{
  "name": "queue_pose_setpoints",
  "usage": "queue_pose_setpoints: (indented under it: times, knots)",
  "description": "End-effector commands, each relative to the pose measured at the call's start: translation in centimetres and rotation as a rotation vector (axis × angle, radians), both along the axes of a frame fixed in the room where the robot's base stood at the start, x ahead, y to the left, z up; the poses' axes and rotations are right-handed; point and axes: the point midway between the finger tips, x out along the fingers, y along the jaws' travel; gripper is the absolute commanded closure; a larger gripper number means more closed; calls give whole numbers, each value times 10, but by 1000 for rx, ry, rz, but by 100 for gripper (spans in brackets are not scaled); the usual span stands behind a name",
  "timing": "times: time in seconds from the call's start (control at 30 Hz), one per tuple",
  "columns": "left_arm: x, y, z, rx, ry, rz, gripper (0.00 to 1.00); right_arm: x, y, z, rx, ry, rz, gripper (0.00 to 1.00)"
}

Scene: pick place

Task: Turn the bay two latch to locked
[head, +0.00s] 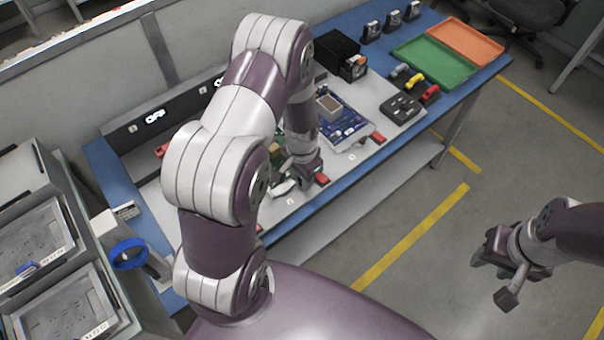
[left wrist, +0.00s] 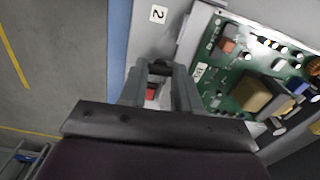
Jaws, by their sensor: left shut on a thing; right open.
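The bay two latch has a red part (head: 322,179) near the table's front edge. In the left wrist view the red part (left wrist: 151,93) shows between the fingers of my left gripper (left wrist: 156,88). In the head view my left gripper (head: 308,178) is down at this latch and shut on it. I cannot tell which way the latch is turned. The label "2" (left wrist: 158,14) is beside it. A green circuit board (left wrist: 236,80) lies next to the latch, mostly hidden by my arm in the head view. My right gripper (head: 505,265) is open and empty above the floor.
A blue board (head: 347,128) with another red latch (head: 378,138) lies to the right. A blue ring (head: 128,254) is at the left.

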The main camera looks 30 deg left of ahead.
Motion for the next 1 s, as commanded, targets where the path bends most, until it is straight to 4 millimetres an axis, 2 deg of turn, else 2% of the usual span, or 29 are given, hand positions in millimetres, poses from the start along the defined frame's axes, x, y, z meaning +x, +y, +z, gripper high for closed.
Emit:
queue_pose_setpoints:
  times: [0.3,0.73,0.77,0.83,1.0]
  knots:
    - [2,0,1,1,-7,-76,99,0,0,3,0,0,0,57]
    - [2,0,1,2,-7,-85,99,0,0,3,0,0,0,57]
    - [2,0,1,2,-7,-85,65,0,0,3,0,0,0,57]
    - [2,0,1,1,-6,-85,43,0,0,3,0,0,0,57]
    - [1,0,1,1,-3,-84,43,0,0,3,0,0,0,57]
